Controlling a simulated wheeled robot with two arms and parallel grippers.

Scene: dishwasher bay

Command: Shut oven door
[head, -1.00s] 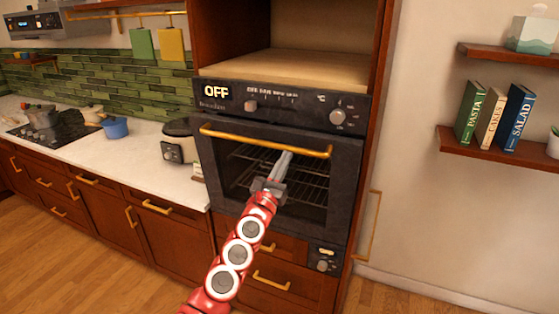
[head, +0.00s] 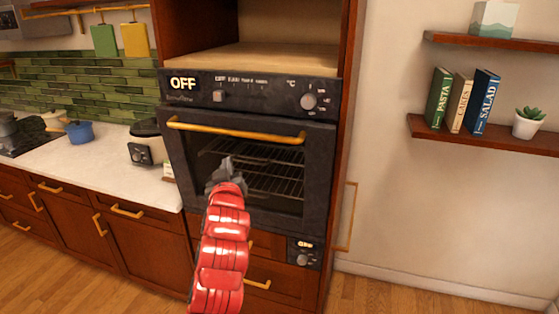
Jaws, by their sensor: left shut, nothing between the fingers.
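The oven door (head: 318,165) is dark with a glass window that shows wire racks inside. It looks upright and flush, or nearly flush, with the oven front below the control panel (head: 255,92); I cannot make out a clear gap. A brass handle (head: 240,132) runs across its top. My left gripper (head: 226,166), on a red arm, is shut and empty. It appears in front of the door's glass, below the handle; whether it touches the door cannot be told. My right gripper is not in view.
A white counter (head: 90,170) with a blue pot (head: 79,132) and a dark cooker (head: 143,147) is left of the oven. Shelves with books (head: 460,100) and a plant (head: 528,122) hang on the right wall. Wooden floor (head: 375,297) shows at lower right.

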